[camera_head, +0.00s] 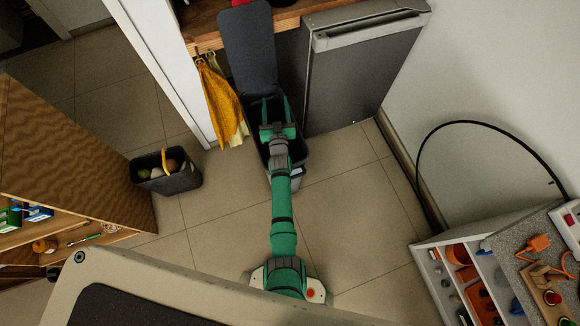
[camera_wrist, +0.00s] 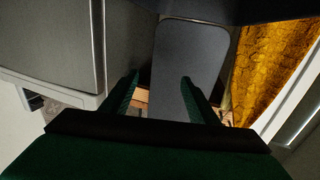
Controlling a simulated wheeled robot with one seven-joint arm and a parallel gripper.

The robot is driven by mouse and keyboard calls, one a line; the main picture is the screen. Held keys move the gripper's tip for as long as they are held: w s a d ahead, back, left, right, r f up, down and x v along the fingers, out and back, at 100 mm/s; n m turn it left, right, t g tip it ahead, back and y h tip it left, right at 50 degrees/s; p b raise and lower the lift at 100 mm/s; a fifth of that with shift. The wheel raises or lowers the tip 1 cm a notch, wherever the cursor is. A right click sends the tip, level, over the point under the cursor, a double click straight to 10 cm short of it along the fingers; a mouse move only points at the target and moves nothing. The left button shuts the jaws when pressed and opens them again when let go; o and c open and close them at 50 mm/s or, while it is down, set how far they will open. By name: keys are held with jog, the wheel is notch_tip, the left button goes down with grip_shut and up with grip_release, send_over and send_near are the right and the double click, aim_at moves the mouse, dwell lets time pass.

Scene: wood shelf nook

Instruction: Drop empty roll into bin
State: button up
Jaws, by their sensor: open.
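The dark bin (camera_head: 291,158) stands on the tiled floor with its lid (camera_head: 248,45) raised upright at the back. My green arm reaches forward over it. My gripper (camera_head: 274,104) is over the bin's mouth, and its fingers are apart. In the wrist view my gripper (camera_wrist: 158,82) is open with nothing between the fingers, and the raised lid (camera_wrist: 190,62) shows beyond them. I see no empty roll in either view; the inside of the bin is mostly hidden by my arm and shadow.
A grey appliance (camera_head: 360,75) stands right of the bin, also in the wrist view (camera_wrist: 50,40). A yellow cloth (camera_head: 222,103) hangs left of it. A small dark basket (camera_head: 170,178) with several items sits on the floor. Open floor lies on both sides of my arm.

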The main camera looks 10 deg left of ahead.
jog(key=v, duration=1)
jog(key=shift+w+d, duration=0.1)
jog(key=shift+w, duration=0.05)
